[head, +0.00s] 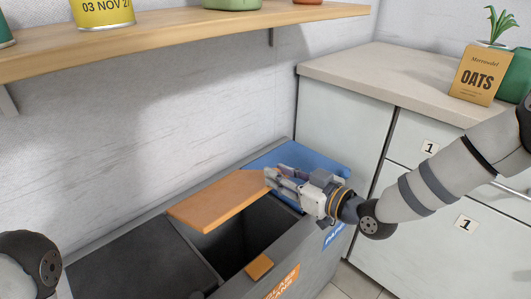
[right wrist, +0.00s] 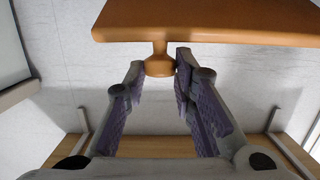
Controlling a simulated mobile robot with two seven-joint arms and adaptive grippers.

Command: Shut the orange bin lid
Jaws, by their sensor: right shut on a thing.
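The orange bin lid (head: 222,199) is raised, and the dark opening of its compartment (head: 245,235) shows below it. My right gripper (head: 270,179) is at the right end of the lid. In the right wrist view the lid (right wrist: 210,20) spans the top, and its round orange knob (right wrist: 158,64) is between the fingertips of my right gripper (right wrist: 160,72), which is shut on it. My left gripper is out of view; only a grey part of my left arm shows at lower left.
A blue lid (head: 305,160) lies behind my right gripper, and a dark grey lid (head: 135,255) is at left. A small orange piece (head: 260,267) sits on the bin's front edge. A wooden shelf (head: 190,40) hangs above; a counter (head: 385,75) stands at right.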

